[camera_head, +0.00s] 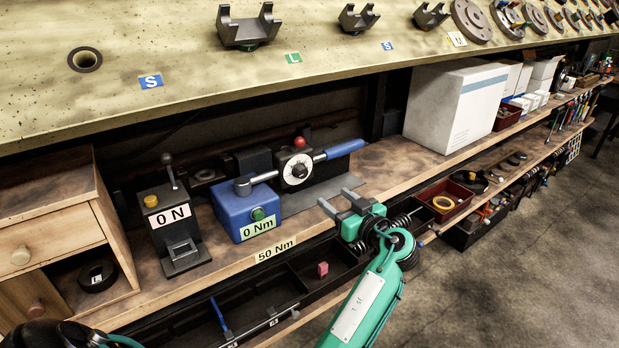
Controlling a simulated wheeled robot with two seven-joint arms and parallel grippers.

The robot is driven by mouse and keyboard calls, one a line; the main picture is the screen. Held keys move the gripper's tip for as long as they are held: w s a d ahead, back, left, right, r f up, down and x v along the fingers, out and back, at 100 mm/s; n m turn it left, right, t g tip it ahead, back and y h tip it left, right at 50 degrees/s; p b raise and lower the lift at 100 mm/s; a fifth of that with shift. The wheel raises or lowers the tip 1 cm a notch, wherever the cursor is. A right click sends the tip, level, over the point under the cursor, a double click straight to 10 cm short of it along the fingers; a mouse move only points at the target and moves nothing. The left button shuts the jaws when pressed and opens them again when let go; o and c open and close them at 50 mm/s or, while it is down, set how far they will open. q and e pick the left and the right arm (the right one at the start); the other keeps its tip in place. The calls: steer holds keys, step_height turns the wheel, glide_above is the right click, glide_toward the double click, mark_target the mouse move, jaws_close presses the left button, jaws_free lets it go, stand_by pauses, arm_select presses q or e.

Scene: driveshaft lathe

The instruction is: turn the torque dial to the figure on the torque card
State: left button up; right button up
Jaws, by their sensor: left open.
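The torque card (275,250) on the shelf's front edge reads 50 Nm. A blue box (240,211) with a green button stands left of the dial, and its label reads 0 Nm. A blue-handled wrench (345,149) extends on both sides of the dial. The dial's pointer setting is too small to read.
A black press-like device (172,215) labelled 0 N stands left of the blue box. A wooden drawer cabinet (50,235) is at the far left. A white carton (455,103) stands to the right. The speckled upper bench (180,50) overhangs the shelf. A dark divided tray (265,300) lies below.

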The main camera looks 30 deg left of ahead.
arm_select(q)
steer(key=p, duration=0.2)
glide_toward(304, 174)
steer(key=p+x, duration=0.2)
steer(key=x, duration=0.6)
steer(key=shift+a+r, duration=0.1)
steer(key=shift+r, duration=0.05)
steer(key=shift+w+a, duration=0.2)
steer(key=shift+a, duration=0.25)
arm_select(e)
steer(key=s+r, duration=0.3)
steer(key=shift+s+a, duration=0.2)
steer(key=shift+s, duration=0.05)
arm_select(q)
steer(key=c, duration=1)
